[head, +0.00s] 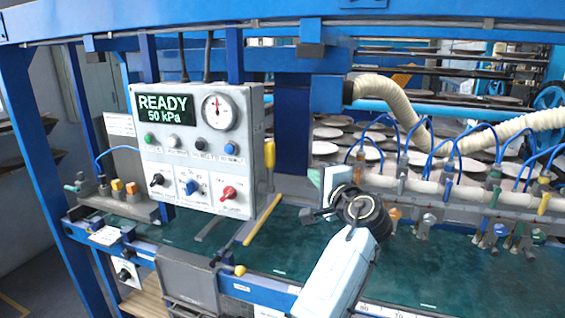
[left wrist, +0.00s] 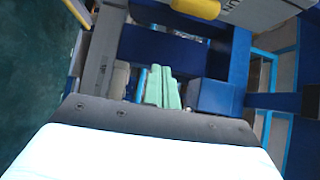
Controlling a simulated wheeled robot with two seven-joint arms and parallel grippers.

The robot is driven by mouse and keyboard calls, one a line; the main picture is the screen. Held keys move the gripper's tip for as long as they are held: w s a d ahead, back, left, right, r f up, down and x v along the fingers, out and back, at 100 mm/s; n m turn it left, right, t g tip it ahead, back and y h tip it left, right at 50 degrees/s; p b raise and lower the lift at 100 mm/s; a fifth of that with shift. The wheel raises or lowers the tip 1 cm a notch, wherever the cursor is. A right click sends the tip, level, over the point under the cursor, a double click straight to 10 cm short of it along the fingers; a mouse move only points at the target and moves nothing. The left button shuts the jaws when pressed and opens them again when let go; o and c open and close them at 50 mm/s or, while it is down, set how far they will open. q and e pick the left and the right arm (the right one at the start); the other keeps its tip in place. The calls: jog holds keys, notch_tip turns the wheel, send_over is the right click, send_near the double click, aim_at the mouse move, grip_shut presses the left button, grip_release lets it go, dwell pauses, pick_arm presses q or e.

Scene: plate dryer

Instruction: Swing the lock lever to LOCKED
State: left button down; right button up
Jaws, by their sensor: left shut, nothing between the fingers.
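A lever with a yellow grip (head: 269,153) stands upright on the right side of the grey control box (head: 190,150); it looks like the lock lever, though I can read no LOCKED mark. A yellow grip (left wrist: 195,8) also shows at the top edge of the left wrist view, beside a grey box side. My left gripper (head: 335,183) is to the right of the lever and apart from it, partly hidden by my own wrist. Its pale green fingers (left wrist: 162,87) are together and empty in the left wrist view. My right gripper is in neither view.
The box screen reads READY 50 kPa. A green bed (head: 440,275) extends right. Valves with blue tubes and a cream hose (head: 395,97) crowd the right side.

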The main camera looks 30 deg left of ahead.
pick_arm(q)
jog(key=r, duration=0.3)
jog(key=shift+s+a+n+y, duration=0.25)
jog(key=shift+s+n+y, duration=0.05)
jog(key=shift+s, duration=0.1)
jog(key=shift+a, duration=0.1)
jog(key=w+a+p, duration=0.1)
jog(key=a+p, duration=0.2)
jog(key=a, duration=0.6)
jog(key=shift+w, duration=0.25)
